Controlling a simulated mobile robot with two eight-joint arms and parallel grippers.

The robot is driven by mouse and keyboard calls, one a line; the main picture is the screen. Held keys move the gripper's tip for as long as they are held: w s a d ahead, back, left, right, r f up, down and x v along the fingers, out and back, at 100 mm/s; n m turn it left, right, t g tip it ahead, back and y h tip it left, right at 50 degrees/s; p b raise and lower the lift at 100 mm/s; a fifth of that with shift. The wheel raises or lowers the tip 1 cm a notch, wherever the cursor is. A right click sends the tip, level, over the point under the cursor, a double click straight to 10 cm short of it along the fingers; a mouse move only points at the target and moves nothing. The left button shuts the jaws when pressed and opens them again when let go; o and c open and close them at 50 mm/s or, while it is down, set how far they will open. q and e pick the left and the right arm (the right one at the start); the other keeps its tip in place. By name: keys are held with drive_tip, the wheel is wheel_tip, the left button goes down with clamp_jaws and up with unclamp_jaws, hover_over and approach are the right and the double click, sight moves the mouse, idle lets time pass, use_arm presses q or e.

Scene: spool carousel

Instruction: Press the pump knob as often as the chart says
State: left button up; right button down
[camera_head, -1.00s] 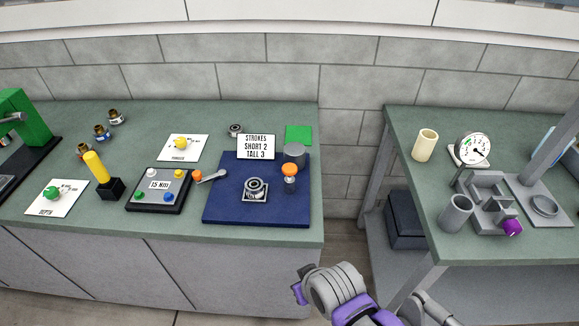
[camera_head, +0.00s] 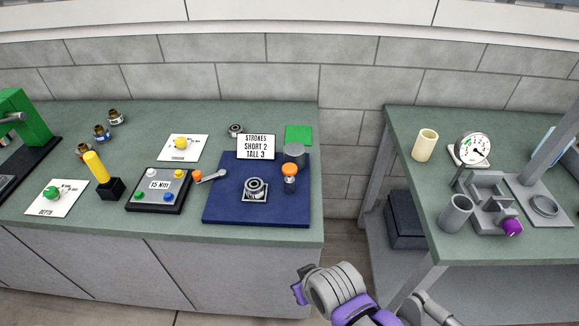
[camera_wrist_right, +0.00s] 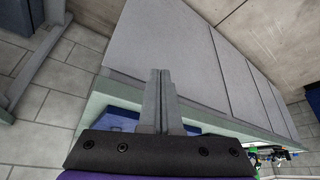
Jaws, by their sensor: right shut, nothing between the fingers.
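The chart (camera_head: 256,147) is a white sign reading "STROKES SHORT 2 TALL 3" at the back of the blue mat (camera_head: 225,208). An orange-topped part (camera_head: 289,170), which looks like the pump knob, stands upright on the mat's right side. A round metal bearing-like part (camera_head: 255,187) sits on a small square plate in front of the chart. My right arm is low in the head view, in front of the bench; its fingers cannot be made out there. In the right wrist view my right gripper (camera_wrist_right: 160,75) is shut and empty, apart from the knob. My left gripper is out of view.
A button box (camera_head: 160,187) reading "15 Nm", a yellow-handled tool (camera_head: 96,168) and labelled cards stand left of the mat. A grey cylinder (camera_head: 293,152) is behind the knob. A gap separates this bench from the right table (camera_head: 450,255), which holds a gauge (camera_head: 473,149) and a grey fixture.

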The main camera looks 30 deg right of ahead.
idle(0.8)
use_arm(q)
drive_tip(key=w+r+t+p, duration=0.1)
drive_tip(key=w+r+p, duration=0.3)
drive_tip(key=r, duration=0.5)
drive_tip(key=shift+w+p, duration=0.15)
drive_tip(key=shift+p, duration=1)
use_arm(e)
drive_tip(key=w+d+r+m+t, duration=0.2)
drive_tip(key=w+d+r+m, duration=0.2)
drive_tip(key=w+r, duration=0.7)
drive_tip(key=w+d+r+m+t+y, duration=0.1)
drive_tip(key=w+d+r+m, duration=0.2)
drive_tip(key=w+d+r, duration=0.3)
drive_tip(key=w+r, duration=0.5)
drive_tip(key=w, duration=0.3)
drive_tip(key=shift+w+d+m+t, duration=0.35)
drive_tip(key=shift+w+m+t, duration=0.05)
drive_tip(key=shift+s, duration=0.1)
drive_tip(key=shift+f, duration=0.15)
